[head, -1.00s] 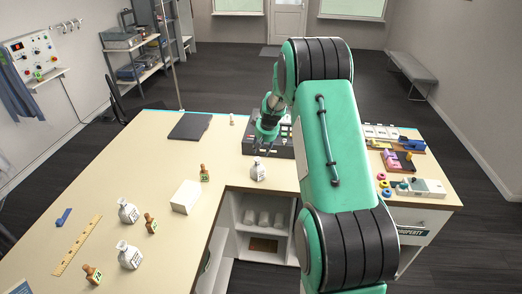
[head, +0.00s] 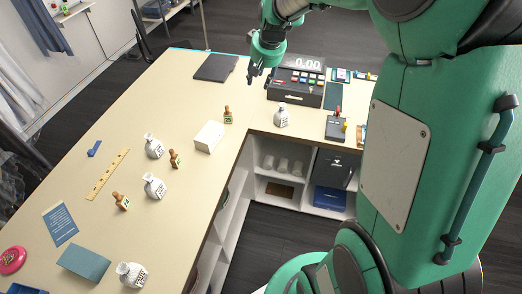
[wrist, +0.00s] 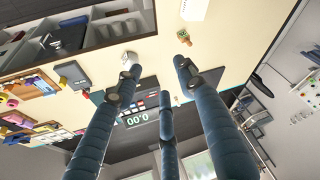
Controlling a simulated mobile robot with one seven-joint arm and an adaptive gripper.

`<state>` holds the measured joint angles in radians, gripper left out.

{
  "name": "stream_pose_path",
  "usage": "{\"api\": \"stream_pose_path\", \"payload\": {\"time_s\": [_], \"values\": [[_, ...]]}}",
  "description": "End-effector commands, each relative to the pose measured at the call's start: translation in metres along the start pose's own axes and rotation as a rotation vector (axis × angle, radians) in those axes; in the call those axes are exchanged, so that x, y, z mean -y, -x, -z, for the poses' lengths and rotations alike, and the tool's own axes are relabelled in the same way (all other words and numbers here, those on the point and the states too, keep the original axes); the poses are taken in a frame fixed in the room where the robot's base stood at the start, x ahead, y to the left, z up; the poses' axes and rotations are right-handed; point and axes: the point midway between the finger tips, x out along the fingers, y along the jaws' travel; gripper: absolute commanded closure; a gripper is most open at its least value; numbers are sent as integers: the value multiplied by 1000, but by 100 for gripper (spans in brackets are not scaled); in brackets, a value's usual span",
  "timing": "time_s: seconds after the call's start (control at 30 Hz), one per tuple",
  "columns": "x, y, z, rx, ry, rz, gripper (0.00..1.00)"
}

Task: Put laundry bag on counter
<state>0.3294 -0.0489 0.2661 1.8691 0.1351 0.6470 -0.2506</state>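Several small white tied bags with dark print stand upright on the cream counter (head: 110,120). One bag (head: 281,115) is near the counter's inner corner, in front of the cash register. Two bags, an upper one (head: 154,147) and a lower one (head: 155,187), stand on the left wing, and another bag (head: 132,274) is at the bottom. Which is the laundry bag I cannot tell. My gripper (head: 262,74) hangs above the counter, left of the register and apart from the corner bag. In the wrist view my gripper (wrist: 156,72) has its fingers spread and empty; a white bag (wrist: 129,58) shows beyond one fingertip.
The cash register (head: 296,84), a dark folder (head: 216,67), a white box (head: 209,136) and wooden stamps, one of them (head: 228,115) near the box, occupy the counter. A ruler (head: 108,174) lies left. Open shelves (head: 275,190) sit below the inner edge. Counter space behind the box is clear.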

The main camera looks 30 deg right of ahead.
Motion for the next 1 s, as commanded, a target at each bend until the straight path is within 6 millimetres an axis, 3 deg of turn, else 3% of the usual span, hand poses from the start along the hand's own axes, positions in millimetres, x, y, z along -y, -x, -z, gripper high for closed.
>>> {"api": "stream_pose_path", "payload": {"time_s": [0.03,0.2,0.5,0.8,1.0], "values": [[12,18,-8,-8,11,3,60],[48,67,-43,-17,38,14,60],[96,138,-119,-34,81,30,60],[125,188,-207,-51,121,44,60],[134,207,-263,-63,143,53,60]]}}
